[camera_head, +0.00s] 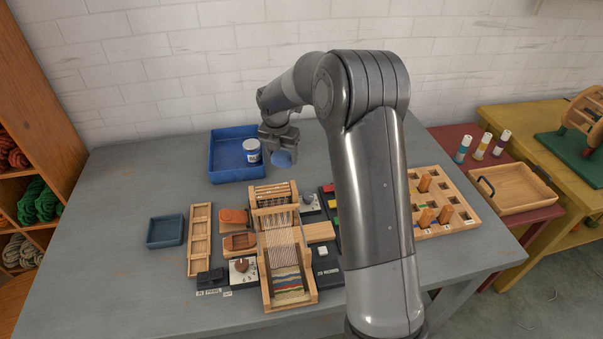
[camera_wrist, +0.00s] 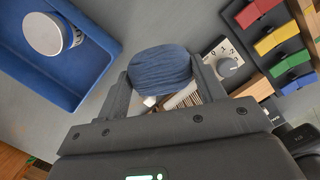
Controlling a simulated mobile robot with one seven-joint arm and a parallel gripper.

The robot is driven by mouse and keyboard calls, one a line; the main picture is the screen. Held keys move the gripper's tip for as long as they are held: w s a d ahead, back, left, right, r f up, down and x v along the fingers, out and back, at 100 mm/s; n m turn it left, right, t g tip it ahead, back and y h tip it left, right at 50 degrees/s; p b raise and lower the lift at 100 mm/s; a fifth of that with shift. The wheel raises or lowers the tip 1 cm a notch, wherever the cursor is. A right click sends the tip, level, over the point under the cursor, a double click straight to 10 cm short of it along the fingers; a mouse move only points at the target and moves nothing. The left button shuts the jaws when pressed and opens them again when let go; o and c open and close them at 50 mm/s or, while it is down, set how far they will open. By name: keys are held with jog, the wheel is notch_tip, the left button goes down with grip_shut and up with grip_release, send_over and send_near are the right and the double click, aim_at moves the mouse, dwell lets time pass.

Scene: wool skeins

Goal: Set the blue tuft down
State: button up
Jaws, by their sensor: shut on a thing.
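My gripper (camera_head: 279,143) is shut on the blue tuft (camera_head: 283,158), a round ball of blue wool.
The small loom (camera_head: 286,250) stands in front of my gripper. A small dark blue tray (camera_head: 165,231) lies at the left. A pegged wooden board (camera_head: 468,219) lies at the right. Coloured blocks (camera_wrist: 277,40) sit in a dark rack. Bare grey table (camera_head: 130,190) shows at the left.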

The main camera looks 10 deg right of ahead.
jog(key=d+m, duration=0.2)
jog(key=d, duration=1.5)
send_over(302, 172)
jog(key=f, duration=0.7)
jog(key=shift+s+a, duration=0.15)
jog(key=shift+s, duration=0.05)
jog(key=shift+f, duration=1.95)
jog(key=shift+f, duration=0.15)
jog(key=o, duration=1)
jog(key=shift+c, duration=0.2)
